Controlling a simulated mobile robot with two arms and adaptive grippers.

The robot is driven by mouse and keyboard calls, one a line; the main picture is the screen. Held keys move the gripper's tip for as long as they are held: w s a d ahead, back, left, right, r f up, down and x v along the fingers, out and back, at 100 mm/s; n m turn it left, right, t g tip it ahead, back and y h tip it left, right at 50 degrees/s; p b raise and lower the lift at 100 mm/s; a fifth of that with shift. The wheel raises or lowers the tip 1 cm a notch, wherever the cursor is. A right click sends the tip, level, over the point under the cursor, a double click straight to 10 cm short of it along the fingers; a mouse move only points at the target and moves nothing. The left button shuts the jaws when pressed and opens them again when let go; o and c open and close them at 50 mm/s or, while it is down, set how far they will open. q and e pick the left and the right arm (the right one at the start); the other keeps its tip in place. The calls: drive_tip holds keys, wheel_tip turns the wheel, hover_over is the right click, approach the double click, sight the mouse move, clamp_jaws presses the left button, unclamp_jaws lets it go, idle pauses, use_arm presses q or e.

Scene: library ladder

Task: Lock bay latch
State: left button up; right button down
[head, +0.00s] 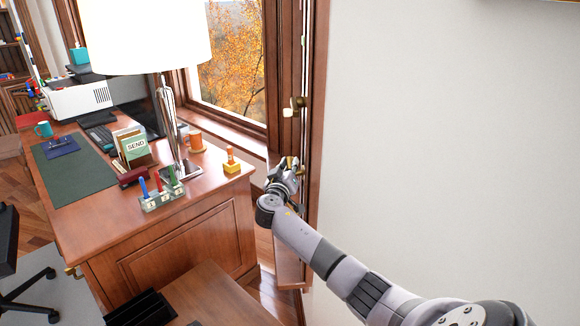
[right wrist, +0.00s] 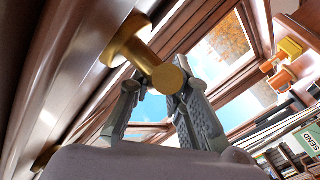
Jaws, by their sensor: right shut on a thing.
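My right gripper (head: 290,165) reaches the wooden window frame beside the bay window in the head view. It is shut on the knob of a brass latch (right wrist: 152,65), which fills the upper middle of the right wrist view. The two grey fingers (right wrist: 160,98) are on either side of the knob's stem end. A round brass base joins the latch to the frame. In the head view the gripper mostly hides this latch. A second brass fitting (head: 293,108) with a pale knob sits higher on the same frame. My left gripper is not in view.
A wooden desk (head: 205,225) stands left of my right arm, with a lamp (head: 145,35), a stamp rack (head: 162,195) and a yellow-based stamp (head: 232,164) near the gripper. A bare white wall (head: 440,150) is on the right.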

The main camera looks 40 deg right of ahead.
drive_tip(key=shift+r+y+p, duration=0.15)
drive_tip(key=shift+y+p, duration=0.15)
drive_tip(key=shift+p, duration=0.5)
drive_tip(key=g+y+p, duration=0.1)
drive_tip(key=p, duration=0.2)
drive_tip(key=n+g+y+p, duration=0.1)
drive_tip(key=p, duration=0.3)
drive_tip(key=shift+w+d+f+g+y, duration=0.1)
drive_tip(key=shift+w+f+g+y, duration=0.05)
drive_tip(key=shift+f+g+y, duration=0.2)
drive_tip(key=shift+f+n+g+y+p, duration=0.2)
drive_tip(key=shift+n+g+y+p, duration=0.15)
drive_tip(key=shift+p, duration=0.25)
drive_tip(key=shift+f+g+y+p, duration=0.25)
drive_tip(key=shift+g+y+p, duration=0.05)
drive_tip(key=shift+p, duration=0.2)
drive_tip(key=shift+f, duration=0.1)
drive_tip(key=c, duration=1.8)
unclamp_jaws()
